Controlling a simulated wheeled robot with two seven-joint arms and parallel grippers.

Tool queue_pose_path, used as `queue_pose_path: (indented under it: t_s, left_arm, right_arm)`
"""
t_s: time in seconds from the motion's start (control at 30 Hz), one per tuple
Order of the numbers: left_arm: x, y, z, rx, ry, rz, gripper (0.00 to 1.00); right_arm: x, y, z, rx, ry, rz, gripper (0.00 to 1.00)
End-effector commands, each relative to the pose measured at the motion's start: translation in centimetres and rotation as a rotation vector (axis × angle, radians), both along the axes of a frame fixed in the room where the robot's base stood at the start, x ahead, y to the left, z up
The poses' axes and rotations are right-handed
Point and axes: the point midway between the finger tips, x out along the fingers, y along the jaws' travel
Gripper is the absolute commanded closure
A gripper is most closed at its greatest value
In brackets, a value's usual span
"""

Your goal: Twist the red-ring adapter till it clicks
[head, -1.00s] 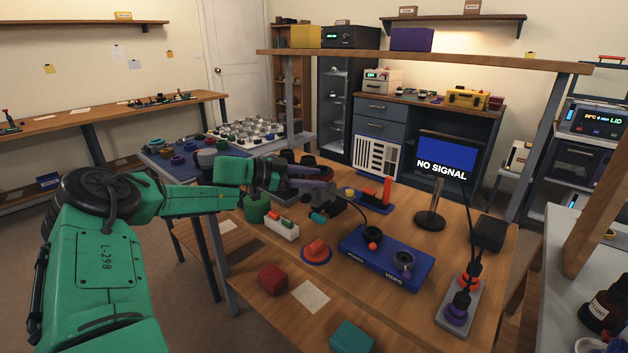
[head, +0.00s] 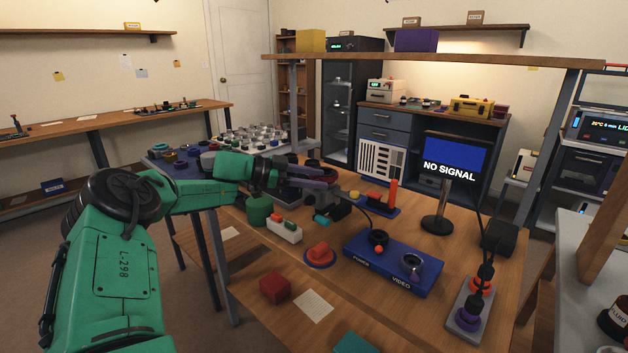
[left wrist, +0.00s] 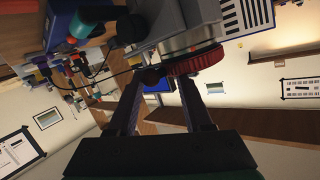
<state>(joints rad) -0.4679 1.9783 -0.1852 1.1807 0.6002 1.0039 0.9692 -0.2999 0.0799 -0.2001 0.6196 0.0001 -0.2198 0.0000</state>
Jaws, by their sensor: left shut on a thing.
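The red-ring adapter shows in the left wrist view as a ribbed red ring (left wrist: 196,62) with a silver band beside a grey body. My left gripper (left wrist: 163,78) is at the ring, its two long dark fingers apart and shut on it. The contact at the fingertips is partly hidden. In the head view my left gripper (head: 324,178) reaches over the far left part of the table, and its purple-grey fingers and arm hide most of the adapter. My right gripper is not in view.
A blue video box (head: 393,265), a "NO SIGNAL" monitor (head: 450,165), a red knob on a round base (head: 319,253), a red block (head: 275,289) and a green cylinder (head: 258,210) stand on the table. A cable runs near the gripper. The table's front right has bare wood.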

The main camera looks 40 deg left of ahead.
Motion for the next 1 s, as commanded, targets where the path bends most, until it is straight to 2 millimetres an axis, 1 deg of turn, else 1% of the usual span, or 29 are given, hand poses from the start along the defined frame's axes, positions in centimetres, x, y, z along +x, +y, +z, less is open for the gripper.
queue_pose_path:
  t_s: [0.03,0.1,0.4,0.5,0.63,0.83,0.87,0.9,0.93,1.0]
  left_arm:
    - [-0.1,-0.2,-0.7,0.0,0.014,-0.011,1.0]
    - [-0.2,-0.1,-0.9,0.001,0.016,-0.02,1.0]
    - [-0.2,0.2,-1.1,0.002,0.017,-0.087,1.0]
    - [-0.2,0.8,-0.9,0.006,0.022,-0.122,1.0]
    - [-0.3,0.7,-0.7,0.003,0.015,-0.164,1.0]
    - [-0.4,0.6,-0.5,0.0,0.012,-0.17,1.0]
    - [-0.3,0.6,-0.5,0.0,0.012,-0.17,0.42]
    - [-0.3,0.6,-0.5,0.0,0.012,-0.169,0.27]
    - [-0.3,0.6,-0.5,0.001,0.012,-0.168,0.15]
    - [-0.3,0.7,-0.5,0.001,0.011,-0.166,0.15]
  right_arm:
    - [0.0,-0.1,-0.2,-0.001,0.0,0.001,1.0]
    - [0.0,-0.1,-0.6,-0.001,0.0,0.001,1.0]
    - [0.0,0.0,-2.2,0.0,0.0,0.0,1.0]
    - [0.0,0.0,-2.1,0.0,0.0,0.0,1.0]
    - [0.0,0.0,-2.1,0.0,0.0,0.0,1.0]
    - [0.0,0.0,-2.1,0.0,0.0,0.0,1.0]
    - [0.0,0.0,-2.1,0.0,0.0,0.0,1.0]
    - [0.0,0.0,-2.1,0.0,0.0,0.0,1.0]
    - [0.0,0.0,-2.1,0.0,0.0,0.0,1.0]
    - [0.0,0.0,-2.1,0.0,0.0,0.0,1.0]
